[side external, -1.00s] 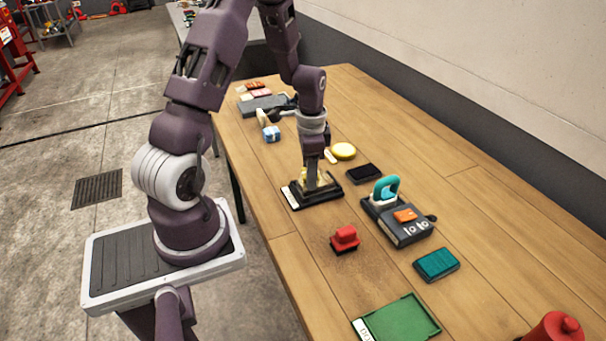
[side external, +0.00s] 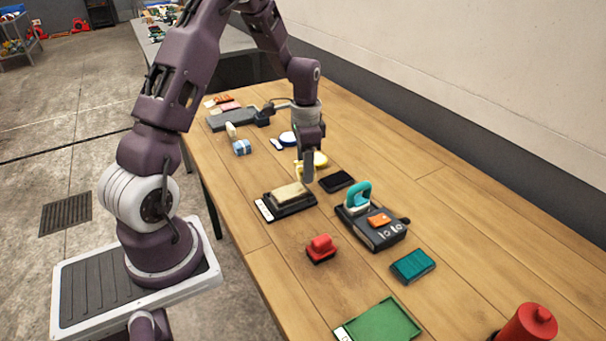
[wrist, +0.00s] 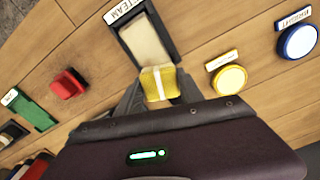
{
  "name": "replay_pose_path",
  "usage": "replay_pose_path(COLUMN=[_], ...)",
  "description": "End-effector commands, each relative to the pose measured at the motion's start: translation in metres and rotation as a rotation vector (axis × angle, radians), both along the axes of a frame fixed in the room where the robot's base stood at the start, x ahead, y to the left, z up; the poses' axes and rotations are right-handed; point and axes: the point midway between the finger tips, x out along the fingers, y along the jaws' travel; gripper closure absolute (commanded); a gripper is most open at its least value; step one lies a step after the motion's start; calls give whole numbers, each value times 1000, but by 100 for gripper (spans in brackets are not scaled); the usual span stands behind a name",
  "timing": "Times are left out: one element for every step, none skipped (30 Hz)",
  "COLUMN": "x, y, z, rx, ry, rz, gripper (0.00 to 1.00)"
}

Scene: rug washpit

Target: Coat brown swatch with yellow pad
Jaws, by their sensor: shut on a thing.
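A tan-brown swatch (side external: 290,192) lies in a black tray (side external: 268,206) on the table. In the wrist view the swatch (wrist: 145,40) looks pale beige, and the tray's (wrist: 168,35) label reads "STEAM". My gripper (side external: 308,180) is just behind the tray, towards the yellow round dish (side external: 320,160). In the wrist view my gripper (wrist: 158,88) is shut on the yellow pad (wrist: 152,82), which has a pale strip across it. The pad appears at the tray's near end there; I cannot tell whether it touches anything. The yellow dish (wrist: 230,79) is to its right.
A blue round dish (wrist: 298,42) is farther right in the wrist view. A red block (side external: 321,247), a black pad (side external: 336,181), a dark device with a teal handle (side external: 376,231), a teal block (side external: 412,265) and a green tray (side external: 385,322) are around. Bare wood lies between them.

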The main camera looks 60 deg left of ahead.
Motion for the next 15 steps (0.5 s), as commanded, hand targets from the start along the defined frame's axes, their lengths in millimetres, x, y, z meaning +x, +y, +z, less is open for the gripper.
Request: replay_pose_path(x=[1,1,1,1,1,1,1,1,0,0,1,1,1,1,1], y=[0,1,0,1,1,0,0,0,0,0,1,1,1,1,1], z=[5,8,11,14,17,20,23,26,29,32,35,38,41,43,45], rx=[1,2,1,1,2,1,1,2,1,1,1,2,1,1,1], ry=[-3,-4,-3,-3,-4,-3,-3,-4,-3,-3,-3,-4,-3,-3,-3], rz=[0,0,0,0,0,1,1,1,1,1,1,1,1,0,0], gripper=[93,93,93,93,93,93,93,93,93,93,93,93,93,93,93])
